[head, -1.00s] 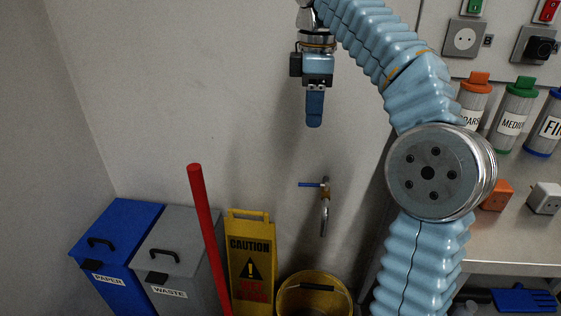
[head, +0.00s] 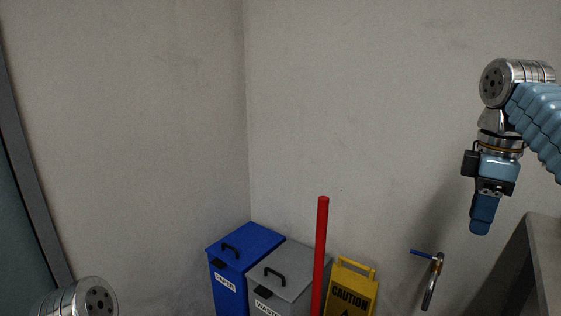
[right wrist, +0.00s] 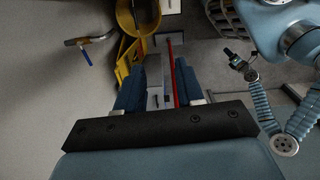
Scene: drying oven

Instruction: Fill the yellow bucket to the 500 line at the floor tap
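The tap (head: 432,285), with a blue lever, sticks out low from the wall at the right of the head view; it also shows at the upper left of the right wrist view (right wrist: 88,42). The yellow bucket (right wrist: 152,18) is at the top of the right wrist view, partly cut off; its 500 line cannot be made out. It is outside the head view. My right gripper (head: 481,225) points down, appearing above and right of the tap. Its fingers (right wrist: 158,88) are apart with nothing between them. My left gripper (right wrist: 237,60) is small and dark in the right wrist view.
A blue paper bin (head: 228,278), a grey waste bin (head: 290,290), a red pole (head: 320,255) and a yellow caution sign (head: 351,290) stand left of the tap. A grey surface edge (head: 545,250) is at the far right. The wall above the bins is bare.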

